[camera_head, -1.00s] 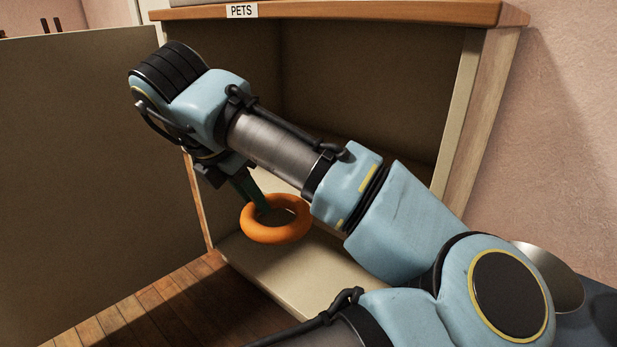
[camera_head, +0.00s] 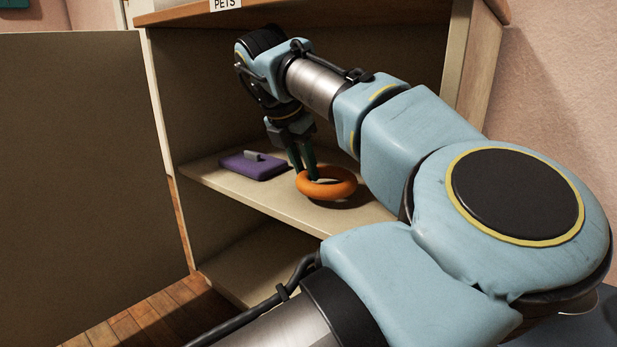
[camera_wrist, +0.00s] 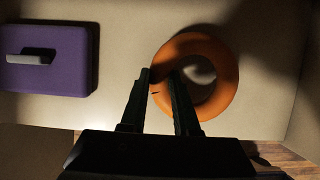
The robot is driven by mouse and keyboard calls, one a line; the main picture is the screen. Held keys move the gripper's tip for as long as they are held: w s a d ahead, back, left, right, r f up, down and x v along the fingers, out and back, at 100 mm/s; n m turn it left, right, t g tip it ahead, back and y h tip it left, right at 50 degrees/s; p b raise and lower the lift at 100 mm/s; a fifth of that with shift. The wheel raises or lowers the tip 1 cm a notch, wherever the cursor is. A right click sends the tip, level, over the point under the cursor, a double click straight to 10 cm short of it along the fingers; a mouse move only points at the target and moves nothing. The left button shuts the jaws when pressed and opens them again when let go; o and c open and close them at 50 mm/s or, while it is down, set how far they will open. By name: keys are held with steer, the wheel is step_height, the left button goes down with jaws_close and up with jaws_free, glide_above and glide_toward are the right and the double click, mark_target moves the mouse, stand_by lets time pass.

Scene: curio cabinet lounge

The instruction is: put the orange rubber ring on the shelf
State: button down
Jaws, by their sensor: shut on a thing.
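The orange rubber ring (camera_head: 327,189) is at the upper shelf (camera_head: 222,184) of the open cabinet, near its front edge. My gripper (camera_head: 307,178) points down and is shut on the ring's left side. In the wrist view the ring (camera_wrist: 228,92) lies flat over the pale board, with my gripper's fingertips (camera_wrist: 160,78) across its left rim. I cannot tell whether the ring touches the shelf or hangs just above it.
A purple block with a grey handle (camera_head: 253,165) sits on the shelf left of the ring; it also shows in the wrist view (camera_wrist: 70,60). The cabinet door (camera_head: 80,180) stands open at the left. A lower compartment (camera_head: 250,262) is empty where visible.

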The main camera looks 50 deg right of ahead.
steer(key=shift+b+x, duration=0.8)
steer(key=shift+x, duration=0.15)
steer(key=shift+d+r, duration=0.1)
steer(key=shift+d, duration=0.05)
steer(key=c, duration=0.7)
jaws_free()
steer(key=shift+o, duration=0.2)
steer(key=p+v, duration=0.3)
steer(key=v, duration=0.1)
steer(key=shift+d+r+p, duration=0.1)
steer(key=shift+d+p, duration=0.05)
steer(key=shift+p, duration=0.25)
steer(key=a+f+p, duration=0.1)
steer(key=a+p, duration=0.1)
steer(key=a, duration=1)
steer(key=shift+p, duration=0.4)
